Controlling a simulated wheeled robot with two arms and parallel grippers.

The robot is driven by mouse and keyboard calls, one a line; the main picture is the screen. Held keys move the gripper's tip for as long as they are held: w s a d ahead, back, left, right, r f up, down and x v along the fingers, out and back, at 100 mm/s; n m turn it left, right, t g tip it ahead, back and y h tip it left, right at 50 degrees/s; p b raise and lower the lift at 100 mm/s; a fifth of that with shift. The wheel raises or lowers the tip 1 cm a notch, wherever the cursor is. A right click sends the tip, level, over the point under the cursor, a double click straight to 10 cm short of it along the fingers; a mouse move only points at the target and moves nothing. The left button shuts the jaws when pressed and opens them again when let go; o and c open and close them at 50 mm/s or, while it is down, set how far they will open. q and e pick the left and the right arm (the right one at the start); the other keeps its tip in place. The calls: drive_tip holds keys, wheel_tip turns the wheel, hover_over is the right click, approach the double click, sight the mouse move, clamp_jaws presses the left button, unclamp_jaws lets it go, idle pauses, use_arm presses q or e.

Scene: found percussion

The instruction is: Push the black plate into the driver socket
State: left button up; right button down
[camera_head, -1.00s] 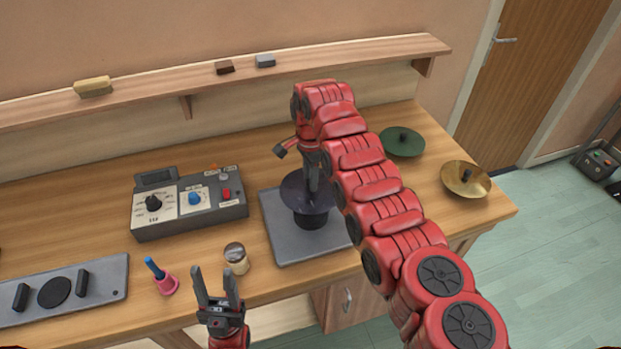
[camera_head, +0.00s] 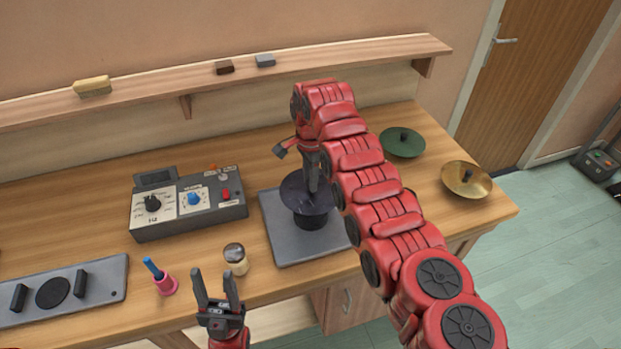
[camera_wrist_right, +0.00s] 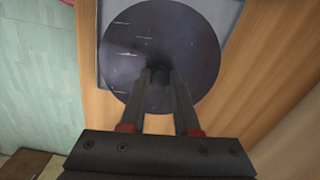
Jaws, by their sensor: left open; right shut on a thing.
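The black plate (camera_head: 300,199) is a dark round disc above a black cylindrical driver (camera_head: 311,221) on a grey base (camera_head: 279,240). The socket itself is hidden under the plate. My right gripper (camera_head: 313,182) points down at the middle of the plate and is shut on its central part; the right wrist view shows the fingers (camera_wrist_right: 160,85) close together there, with the plate (camera_wrist_right: 175,35) spread out beyond them. I cannot tell how deep the plate's stem sits. My left gripper (camera_head: 216,290) is open and empty at the bench's front edge.
A control box (camera_head: 188,207) with knobs stands left of the base. A small jar (camera_head: 236,258), a pink holder (camera_head: 166,284) and a grey panel (camera_head: 100,283) are near the front. A green plate (camera_head: 402,143) and a brass plate (camera_head: 467,180) lie to the right.

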drive_tip(key=shift+f+b, duration=0.8)
drive_tip(key=shift+f, duration=0.65)
drive_tip(key=c, duration=0.6)
unclamp_jaws()
drive_tip(key=shift+o, duration=0.2)
drive_tip(key=shift+r+b, duration=0.35)
drive_tip(key=shift+r, duration=0.15)
wheel_tip(320, 180, up, 5)
drive_tip(key=shift+f+b, duration=0.1)
drive_tip(key=shift+b, duration=0.85)
wheel_tip(320, 180, up, 3)
drive_tip(key=shift+s+r+p, duration=0.1)
drive_tip(key=shift+r+p, duration=0.1)
drive_tip(key=shift+p, duration=0.15)
wheel_tip(320, 180, up, 8)
drive_tip(key=p, duration=0.8)
drive_tip(key=shift+p, duration=0.35)
